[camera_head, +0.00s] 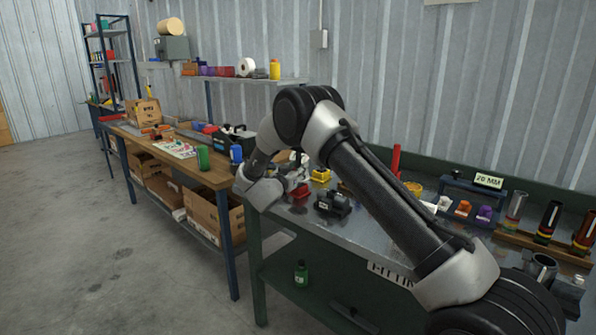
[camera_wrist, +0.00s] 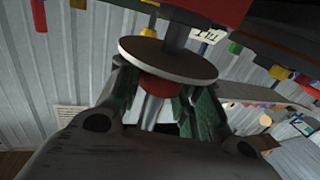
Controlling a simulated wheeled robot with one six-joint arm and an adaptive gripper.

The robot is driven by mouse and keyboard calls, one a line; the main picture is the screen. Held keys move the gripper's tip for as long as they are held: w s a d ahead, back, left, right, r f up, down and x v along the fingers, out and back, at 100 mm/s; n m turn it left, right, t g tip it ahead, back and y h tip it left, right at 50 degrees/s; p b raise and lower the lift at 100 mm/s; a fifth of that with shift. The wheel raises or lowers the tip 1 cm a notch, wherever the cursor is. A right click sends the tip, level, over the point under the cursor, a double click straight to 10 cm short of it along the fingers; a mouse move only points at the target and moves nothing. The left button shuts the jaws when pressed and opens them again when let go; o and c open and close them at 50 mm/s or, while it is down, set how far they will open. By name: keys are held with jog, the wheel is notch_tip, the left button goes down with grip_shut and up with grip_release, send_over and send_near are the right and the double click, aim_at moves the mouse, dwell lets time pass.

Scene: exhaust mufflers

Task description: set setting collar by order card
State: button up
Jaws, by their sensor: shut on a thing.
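The order card (camera_head: 489,180) reads "20 MM" and stands above a small rack on the steel bench. My gripper (camera_head: 299,181) is low over the left end of that bench, close to a red piece (camera_head: 300,192). In the wrist view my gripper (camera_wrist: 162,98) has its fingers closed in around a small red part (camera_wrist: 160,84). This part sits under a brown disc with a pale rim (camera_wrist: 168,60), and a grey rod (camera_wrist: 150,110) passes between the fingers. I cannot tell which piece is the setting collar.
White (camera_head: 443,203), orange (camera_head: 463,208) and purple (camera_head: 485,213) pieces sit in the rack. A grey tube (camera_head: 516,206) and dark banded tubes (camera_head: 548,222) stand at the right. A black device (camera_head: 332,203) is near my gripper. A wooden bench (camera_head: 213,178) stands at left.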

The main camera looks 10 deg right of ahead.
jog(key=shift+n+t+y, duration=0.3)
jog(key=n+t+y, duration=0.1)
jog(key=n+y, duration=0.1)
jog(key=y, duration=0.1)
jog(key=n+t+y, duration=0.1)
jog(key=n+y, duration=0.1)
jog(key=y, duration=0.1)
jog(key=shift+d+t, duration=0.1)
jog(key=shift+t, duration=0.2)
jog(key=shift+n+t+y, duration=0.3)
jog(key=shift+n+y, duration=1.2)
jog(key=shift+y, duration=0.7)
jog(key=o, duration=1.1)
jog(key=shift+c, duration=0.2)
